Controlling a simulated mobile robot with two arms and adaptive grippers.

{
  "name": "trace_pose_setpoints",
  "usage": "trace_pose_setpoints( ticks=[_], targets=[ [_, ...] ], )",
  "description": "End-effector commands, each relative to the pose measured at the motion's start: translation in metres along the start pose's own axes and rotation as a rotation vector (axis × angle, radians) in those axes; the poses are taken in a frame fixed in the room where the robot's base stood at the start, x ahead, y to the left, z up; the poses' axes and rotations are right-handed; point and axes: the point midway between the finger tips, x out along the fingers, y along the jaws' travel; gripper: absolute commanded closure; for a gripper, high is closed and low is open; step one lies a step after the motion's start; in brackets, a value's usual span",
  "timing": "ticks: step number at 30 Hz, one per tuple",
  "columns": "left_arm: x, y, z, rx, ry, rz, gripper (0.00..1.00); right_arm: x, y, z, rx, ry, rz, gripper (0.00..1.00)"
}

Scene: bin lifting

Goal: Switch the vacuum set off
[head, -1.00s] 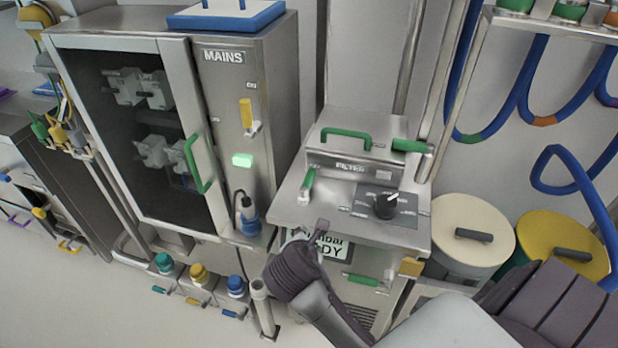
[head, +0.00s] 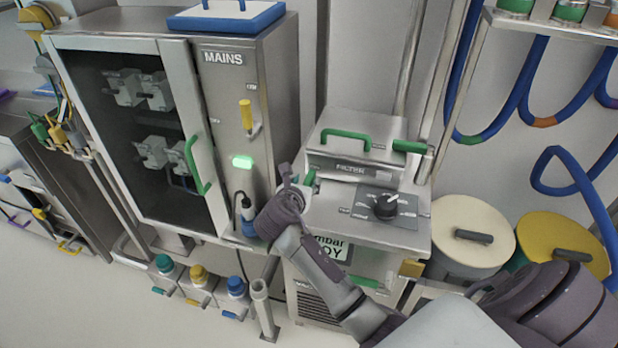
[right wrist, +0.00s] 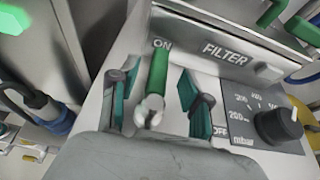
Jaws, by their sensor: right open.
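The vacuum set (head: 420,240) is a steel cabinet with a dial on its sloped top. Its green lever switch (right wrist: 157,72) sits on the panel between an ON label (right wrist: 161,43) and an OFF label (right wrist: 199,153). The lever points up toward ON. My right gripper (right wrist: 160,80) is open, with one finger on each side of the lever. Gaps show between the lever and both fingers. In the head view my right gripper (head: 296,183) is at the panel's left edge and partly covers the lever (head: 310,178). My left gripper is not in view.
The filter box (head: 350,165) with a green handle stands behind the lever. The black dial (head: 386,206) is to its right. The MAINS cabinet (head: 225,120), with a lit green lamp (head: 242,161) and a blue plug (head: 248,222), stands close on the left.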

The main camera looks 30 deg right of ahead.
Motion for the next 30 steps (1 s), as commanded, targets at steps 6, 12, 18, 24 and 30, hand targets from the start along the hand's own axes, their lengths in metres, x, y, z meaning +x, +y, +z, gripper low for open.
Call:
trace_pose_setpoints(
  ticks=[6,12,18,24,30],
  targets=[
    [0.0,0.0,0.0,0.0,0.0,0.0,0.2,0.029,0.0,0.0,0.0,0.001,0.0,0.52],
    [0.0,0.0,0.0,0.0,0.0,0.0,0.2,0.037,0.0,0.0,0.002,0.001,0.001,0.52],
    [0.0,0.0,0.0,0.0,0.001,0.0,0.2,0.037,0.0,0.0,0.002,0.001,0.001,0.52],
    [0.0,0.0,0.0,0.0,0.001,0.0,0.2,0.037,0.0,0.0,0.001,0.001,0.001,0.84],
    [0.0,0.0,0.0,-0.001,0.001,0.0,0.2,0.037,0.0,0.0,0.001,0.001,0.001,1.0]
  ],
)
